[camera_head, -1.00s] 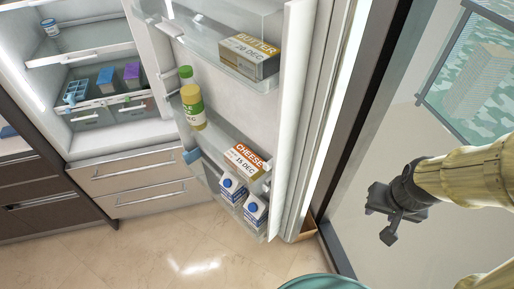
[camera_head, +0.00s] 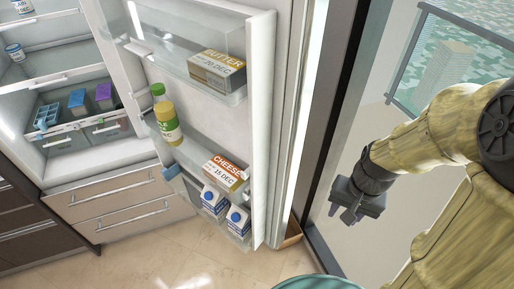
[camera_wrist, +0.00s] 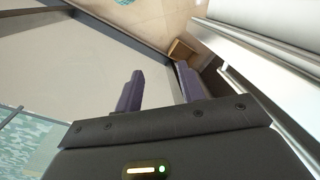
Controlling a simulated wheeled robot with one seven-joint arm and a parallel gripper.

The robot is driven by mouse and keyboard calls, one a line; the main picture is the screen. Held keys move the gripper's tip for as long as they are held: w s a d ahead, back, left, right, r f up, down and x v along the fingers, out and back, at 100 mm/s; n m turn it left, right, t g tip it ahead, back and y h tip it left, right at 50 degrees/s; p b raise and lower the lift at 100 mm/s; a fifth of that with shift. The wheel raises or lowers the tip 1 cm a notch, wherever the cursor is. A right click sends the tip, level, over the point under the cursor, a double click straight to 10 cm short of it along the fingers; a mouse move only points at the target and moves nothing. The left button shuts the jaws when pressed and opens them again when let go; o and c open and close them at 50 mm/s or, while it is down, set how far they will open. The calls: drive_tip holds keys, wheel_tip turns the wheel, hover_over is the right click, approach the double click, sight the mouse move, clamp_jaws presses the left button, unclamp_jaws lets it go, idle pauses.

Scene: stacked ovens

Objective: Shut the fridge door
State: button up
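The fridge door (camera_head: 207,120) stands wide open, its inner side facing me. Its shelves hold a butter box (camera_head: 217,70), a green-capped bottle (camera_head: 166,116), a cheese box (camera_head: 226,171) and blue-capped cartons (camera_head: 238,219). The fridge body (camera_head: 108,158) is at the left, its shelves exposed. My gripper (camera_head: 345,214) is right of the door, apart from it, in front of the window. In the wrist view its two fingers (camera_wrist: 158,92) are spread with nothing between them. The door's edge appears to be at the right of the wrist view (camera_wrist: 262,50).
A dark window frame (camera_head: 341,110) stands just right of the door. A wooden box (camera_head: 292,234) is on the floor behind the door. A teal round object (camera_head: 312,282) is at the bottom edge. Tiled floor (camera_head: 170,255) in front of the fridge is clear.

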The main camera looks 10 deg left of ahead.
drive_tip(key=a+r+m+g+y+p, duration=0.3)
drive_tip(key=a+r+m+g+y, duration=0.15)
drive_tip(key=m+y, duration=0.35)
drive_tip(key=w+r+m+y+p, duration=0.1)
drive_tip(key=w+r+m+y, duration=0.3)
drive_tip(key=w+r+y, duration=0.2)
wheel_tip(320, 180, up, 4)
drive_tip(key=y, duration=0.2)
drive_tip(key=shift+w+r+m+y, duration=0.15)
drive_tip(key=shift+w+m+y, duration=0.15)
drive_tip(key=shift+m, duration=0.1)
drive_tip(key=shift+t, duration=0.25)
